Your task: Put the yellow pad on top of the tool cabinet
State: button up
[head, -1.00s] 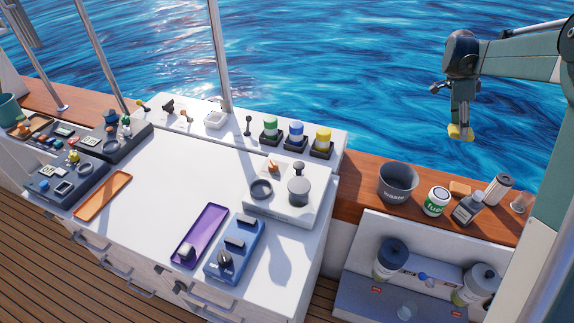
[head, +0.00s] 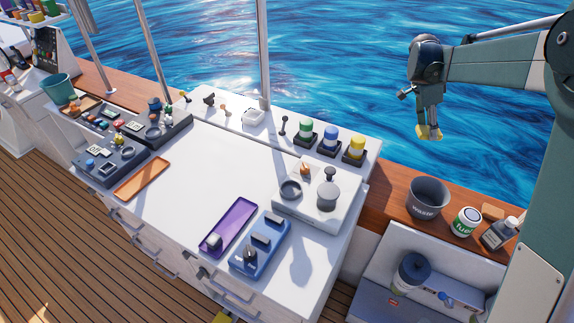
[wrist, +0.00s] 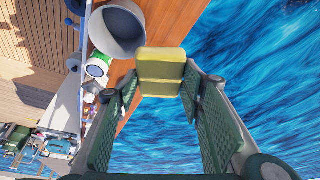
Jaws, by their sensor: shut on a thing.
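My gripper (head: 429,128) hangs from the arm at the upper right in the head view, over the water behind the wooden ledge. It is shut on the yellow pad (head: 431,133), which sticks out below the fingertips. In the wrist view the yellow pad (wrist: 160,66) sits at the tips of my gripper (wrist: 160,88), past the green-padded fingers. A white cabinet with drawers (head: 158,207) stands left of my gripper; I cannot tell if this is the tool cabinet, as no such label is readable.
The white top (head: 215,165) has a clear middle. Around it are an orange tray (head: 142,180), a purple tray (head: 230,226), a blue device (head: 262,247) and several coloured-top cylinders.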

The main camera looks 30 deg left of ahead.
jog(key=s+a+n+t+y+p, duration=0.15)
jog(key=s+a, duration=0.35)
jog(key=a, duration=0.6)
jog(key=s+a+n+p, duration=0.1)
jog(key=s+a+n, duration=0.3)
jog(key=a, duration=0.7)
jog(key=s+a+n+p, duration=0.1)
jog(key=s+a, duration=0.4)
jog(key=a, duration=0.6)
jog(key=s+a+n+t+y+p, duration=0.1)
jog(key=s+a+n+y+p, duration=0.4)
jog(key=s+a, duration=1.95)
jog(key=shift+s+d+f+n+h+b, duration=0.15)
jog(key=shift+f+h, duration=0.25)
jog(key=shift+f, duration=0.4)
jog(key=shift+s+a+f+n+h+b, duration=0.1)
jog(key=shift+s+f+n+h+b, duration=0.15)
jog(key=shift+f+h, duration=0.4)
jog(key=shift+s+d+f+n+h+b, duration=0.1)
jog(key=shift+f+n+h, duration=0.15)
jog(key=shift+f, duration=0.7)
jog(key=shift+f, duration=3.1)
